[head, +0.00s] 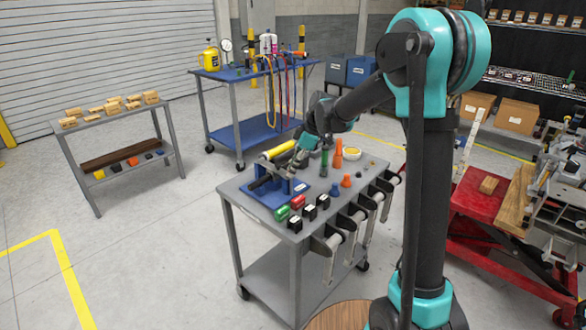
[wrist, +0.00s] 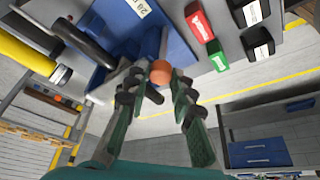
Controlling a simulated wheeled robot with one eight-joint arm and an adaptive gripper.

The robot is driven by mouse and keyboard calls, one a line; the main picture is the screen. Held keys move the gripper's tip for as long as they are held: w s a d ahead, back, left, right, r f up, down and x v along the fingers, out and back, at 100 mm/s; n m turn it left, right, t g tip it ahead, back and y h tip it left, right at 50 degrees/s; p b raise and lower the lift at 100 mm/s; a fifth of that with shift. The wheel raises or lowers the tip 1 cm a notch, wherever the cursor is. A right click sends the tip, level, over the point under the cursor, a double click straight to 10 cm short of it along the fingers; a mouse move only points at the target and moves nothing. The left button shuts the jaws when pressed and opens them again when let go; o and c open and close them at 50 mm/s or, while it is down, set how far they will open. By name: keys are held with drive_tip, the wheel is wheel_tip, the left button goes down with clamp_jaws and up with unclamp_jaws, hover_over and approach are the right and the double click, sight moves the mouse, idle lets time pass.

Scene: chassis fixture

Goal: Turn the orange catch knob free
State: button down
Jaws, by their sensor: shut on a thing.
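The orange catch knob (wrist: 161,70) is a small round ball in the wrist view, between my fingertips. My gripper (wrist: 160,77) is shut on it, one finger at each side. The knob is beside the blue fixture (wrist: 185,48). In the head view the blue fixture (head: 264,199) lies on the left end of the grey cart, and my gripper (head: 285,170) reaches over it. The knob cannot be made out there. A yellow cylinder (wrist: 24,58) and a black curved handle (wrist: 84,42) are left of the knob in the wrist view.
Red (wrist: 198,22) and green (wrist: 217,56) blocks and black blocks (wrist: 250,12) stand on the grey cart (head: 250,231) near the fixture. A blue tool cart (head: 230,75) is behind. Open floor lies left of the cart.

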drive_tip(key=shift+n, duration=0.6)
drive_tip(key=c, duration=1.3)
unclamp_jaws()
drive_tip(key=v, duration=1.2)
drive_tip(key=shift+w, duration=0.2)
drive_tip(key=s+d+f+m+t+h, duration=0.2)
drive_tip(key=s+d+f+m, duration=0.7)
drive_tip(key=s, duration=0.4)
drive_tip(key=s+d+f+m+t+h, duration=0.2)
drive_tip(key=s+d+f+m, duration=0.8)
drive_tip(key=s+d, duration=0.2)
drive_tip(key=s, duration=0.2)
drive_tip(key=shift+s+f+m+h, duration=0.3)
drive_tip(key=shift+f, duration=0.1)
